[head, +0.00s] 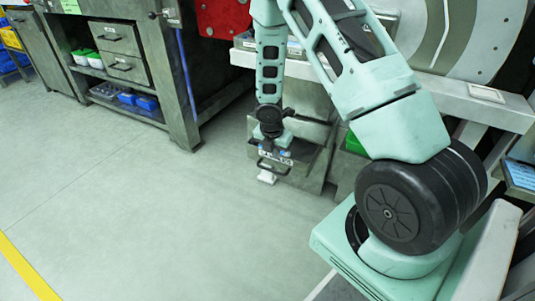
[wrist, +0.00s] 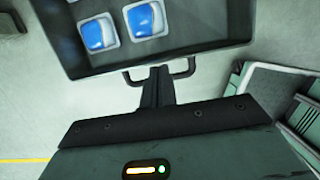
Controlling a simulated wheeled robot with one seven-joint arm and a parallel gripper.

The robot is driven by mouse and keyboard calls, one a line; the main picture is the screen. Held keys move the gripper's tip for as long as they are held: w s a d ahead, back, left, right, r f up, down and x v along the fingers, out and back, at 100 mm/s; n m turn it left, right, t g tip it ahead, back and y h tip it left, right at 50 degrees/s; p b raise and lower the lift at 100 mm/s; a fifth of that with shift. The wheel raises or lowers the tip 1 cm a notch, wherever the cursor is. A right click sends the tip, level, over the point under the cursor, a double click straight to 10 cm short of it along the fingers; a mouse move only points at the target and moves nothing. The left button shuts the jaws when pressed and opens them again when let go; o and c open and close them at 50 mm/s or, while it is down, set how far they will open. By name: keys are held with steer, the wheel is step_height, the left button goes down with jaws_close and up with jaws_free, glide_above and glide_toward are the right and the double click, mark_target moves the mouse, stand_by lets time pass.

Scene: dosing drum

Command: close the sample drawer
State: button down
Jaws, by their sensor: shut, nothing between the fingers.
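The sample drawer (wrist: 215,30) is a dark grey tray at the top of the wrist view. It stands pulled out and holds blue-and-white sample containers (wrist: 97,33). Its black bar handle (wrist: 188,70) sticks out from the front edge. My gripper (wrist: 157,76) is shut and empty, with its narrow fingers overlapping the middle of the handle in the picture. I cannot tell whether they touch it. In the head view the drawer (head: 301,152) is low under the machine, and my arm's end partly covers it.
A workbench with closed drawers (head: 120,52) and bins (head: 138,101) stands at the back left. A grey open-topped bin or frame (wrist: 270,97) is right of the handle in the wrist view. Open floor (head: 130,200) lies left of the drawer, with a yellow line (head: 25,268).

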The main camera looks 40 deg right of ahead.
steer(key=d+p, duration=0.1)
steer(key=w+d+p, duration=0.1)
steer(key=d+p, duration=0.2)
steer(key=d, duration=0.1)
steer(key=shift+w+d+r, duration=0.15)
steer(key=shift+w+r, duration=0.1)
steer(key=shift+w, duration=0.15)
steer(key=shift+w+d+f+p, duration=0.15)
steer(key=shift+d+f+p, duration=0.15)
steer(key=shift+d+p, duration=0.15)
